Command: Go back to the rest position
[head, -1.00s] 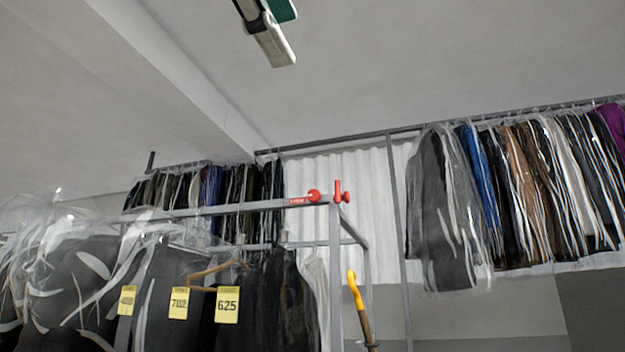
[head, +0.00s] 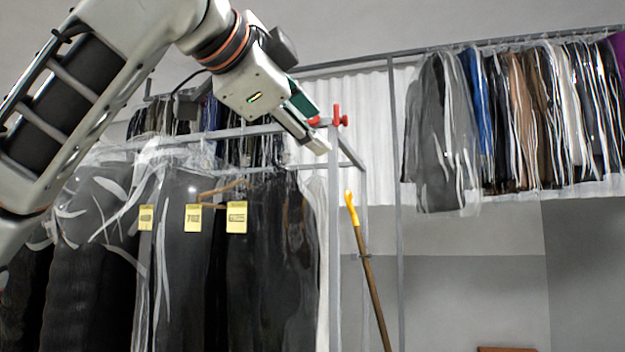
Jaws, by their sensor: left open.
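My left arm comes in from the left, across the upper left of the head view. My left gripper (head: 305,126) is open with nothing between its fingers. In the picture it overlaps the front end of the garment rack's top rail, close to the red knob (head: 338,118). I cannot tell whether it touches the rail. My right gripper is not in view.
A grey metal rack (head: 334,200) holds bagged dark garments (head: 180,270) with yellow number tags (head: 193,218). More bagged clothes (head: 520,120) hang from a high rail at right. The lower right is mostly open.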

